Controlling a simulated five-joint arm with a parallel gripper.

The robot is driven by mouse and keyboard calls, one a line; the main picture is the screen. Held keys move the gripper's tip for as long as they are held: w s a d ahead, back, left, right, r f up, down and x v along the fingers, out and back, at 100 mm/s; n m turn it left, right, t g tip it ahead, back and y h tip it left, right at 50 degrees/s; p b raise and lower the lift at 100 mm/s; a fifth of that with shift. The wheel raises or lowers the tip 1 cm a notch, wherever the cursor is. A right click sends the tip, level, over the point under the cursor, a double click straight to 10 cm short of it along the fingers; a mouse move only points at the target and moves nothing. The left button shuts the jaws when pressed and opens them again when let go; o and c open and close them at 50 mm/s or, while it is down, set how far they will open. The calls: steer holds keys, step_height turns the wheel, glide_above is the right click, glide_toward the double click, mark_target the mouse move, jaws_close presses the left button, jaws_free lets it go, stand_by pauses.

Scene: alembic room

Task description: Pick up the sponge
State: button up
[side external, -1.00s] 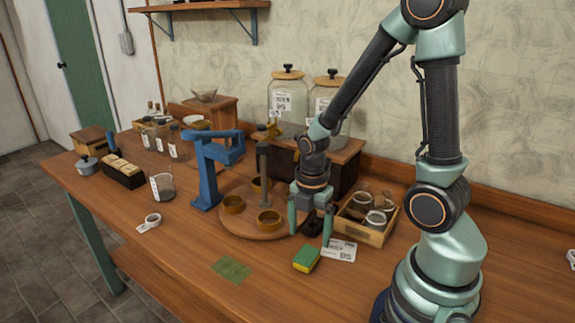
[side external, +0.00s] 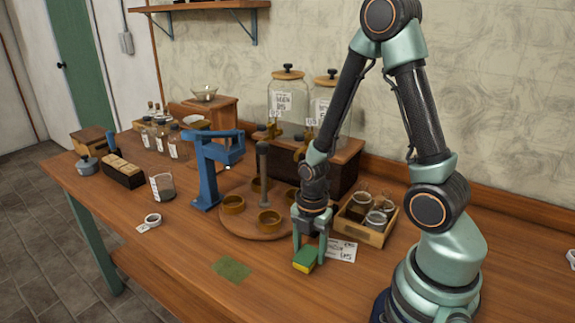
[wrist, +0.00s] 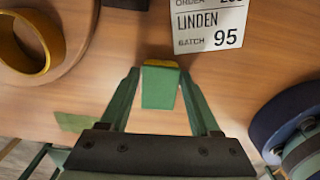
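The sponge (side external: 304,263) is a small green and yellow block lying on the wooden table. In the wrist view the sponge (wrist: 161,90) shows its green top, with a yellow strip at its far end. My gripper (side external: 309,254) is low over the sponge, pointing down. In the wrist view my gripper (wrist: 159,76) is open, with one finger on each side of the sponge. A gap shows between the sponge and each finger. Part of the sponge is hidden by my gripper in the side view.
A white label card (side external: 342,251) lies just beyond the sponge. A round wooden stand (side external: 243,228) with brass rings is to the left. A wooden crate (side external: 365,232) of jars stands behind right. A green patch (side external: 231,269) lies on the table to the left, with bare wood around it.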

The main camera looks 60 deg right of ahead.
mark_target(309, 251)
steer(key=c, duration=0.8)
steer(key=shift+r, duration=0.1)
step_height(309, 251, up, 20)
steer(key=shift+f, duration=0.1)
